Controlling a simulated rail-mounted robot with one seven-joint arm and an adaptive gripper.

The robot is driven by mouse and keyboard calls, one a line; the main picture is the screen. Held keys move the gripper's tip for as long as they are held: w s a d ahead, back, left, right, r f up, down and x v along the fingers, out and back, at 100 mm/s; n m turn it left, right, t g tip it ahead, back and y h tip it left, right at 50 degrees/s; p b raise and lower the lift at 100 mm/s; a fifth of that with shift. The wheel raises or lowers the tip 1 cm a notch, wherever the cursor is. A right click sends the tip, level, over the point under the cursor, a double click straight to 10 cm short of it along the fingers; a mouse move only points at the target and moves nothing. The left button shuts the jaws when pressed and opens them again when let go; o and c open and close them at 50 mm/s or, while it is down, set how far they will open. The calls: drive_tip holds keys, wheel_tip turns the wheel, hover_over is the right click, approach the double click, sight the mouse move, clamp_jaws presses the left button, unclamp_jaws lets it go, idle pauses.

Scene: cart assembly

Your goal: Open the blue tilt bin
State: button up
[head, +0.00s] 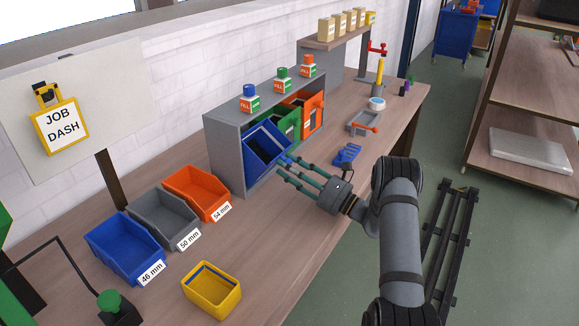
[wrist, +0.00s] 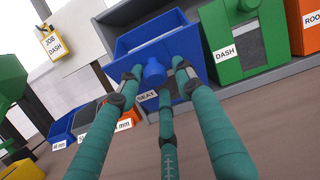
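The blue tilt bin (head: 268,146) sits at the near end of the grey cabinet, tipped forward with its top open. In the wrist view the blue tilt bin (wrist: 185,45) shows its open mouth, a blue knob (wrist: 154,72) and a "SEAT" label. My three-fingered gripper (head: 284,167) is at the bin's front. In the wrist view my gripper's fingertips (wrist: 157,78) are bent in around the knob and look closed on it, though contact on every side is hard to make out.
Green (head: 288,124) and orange (head: 314,108) tilt bins stand beside it in the grey cabinet (head: 222,150). Capped containers stand on top. Open blue (head: 138,262), grey (head: 177,232) and orange (head: 214,205) trays and a yellow box (head: 212,300) lie left. A blue part (head: 347,154) lies right.

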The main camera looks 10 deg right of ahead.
drive_tip(key=shift+o, duration=0.3)
drive_tip(key=shift+r, duration=0.2)
drive_tip(key=v, duration=1.2)
drive_tip(key=x, duration=1.2)
drive_tip(key=shift+r, duration=0.1)
